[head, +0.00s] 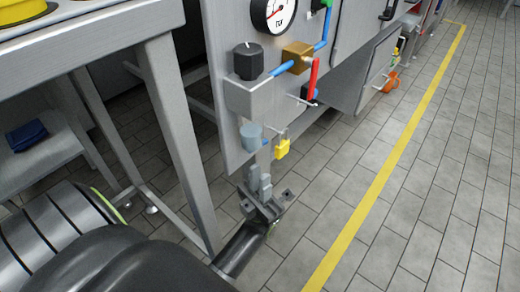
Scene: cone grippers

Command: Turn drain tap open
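A brass valve body (297,57) sits on a blue pipe (284,68) on the grey panel, below the gauge. A red lever (313,78) hangs down from its right side, across the line of the pipe. No label shows, so I cannot tell for sure that this is the drain tap. My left gripper (260,183) is low in front of the panel, fingers pointing up, below and left of the red lever and apart from it. Its two fingers look close together; whether they are shut is unclear. Nothing shows between them. My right gripper is out of view.
A grey block with a black knob (247,60) and a blue-grey cylinder (252,135) stick out above my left gripper. A yellow padlock-like tag (282,149) hangs nearby. A metal table (100,30) stands left. The tiled floor right of the yellow line (380,180) is clear.

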